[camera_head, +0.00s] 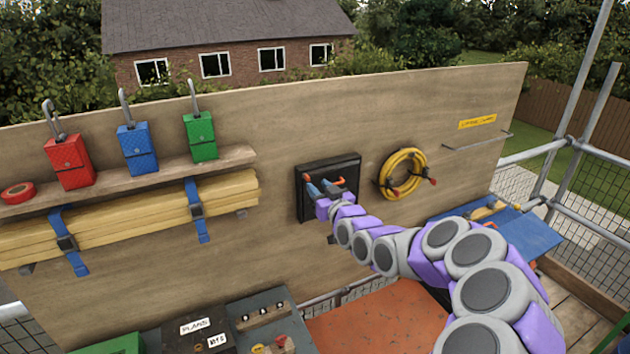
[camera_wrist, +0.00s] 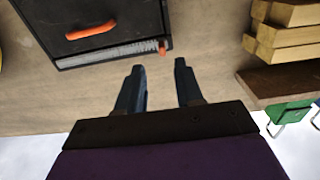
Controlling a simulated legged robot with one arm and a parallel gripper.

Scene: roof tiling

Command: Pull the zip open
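A black pouch (camera_head: 347,167) is mounted on the upright wooden board. It also fills the upper left of the wrist view (camera_wrist: 125,22), with an orange handle-like strip (camera_wrist: 90,30) across its face. A grey zip (camera_wrist: 110,56) runs along one edge of the pouch. A small orange pull (camera_wrist: 162,47) sits at the zip's right end in the wrist view. My gripper (camera_wrist: 158,66) is open, its two dark fingers apart and nothing between them. The pull lies just beyond the fingertips, roughly in line with the gap. In the head view my gripper (camera_head: 322,187) overlaps the pouch's lower left.
Strapped timber (camera_head: 130,213) and a shelf (camera_head: 130,180) with red, blue and green boxes are left of the pouch. A coiled yellow hose (camera_head: 402,174) hangs to its right. A dark toolbox (camera_head: 205,328) stands below.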

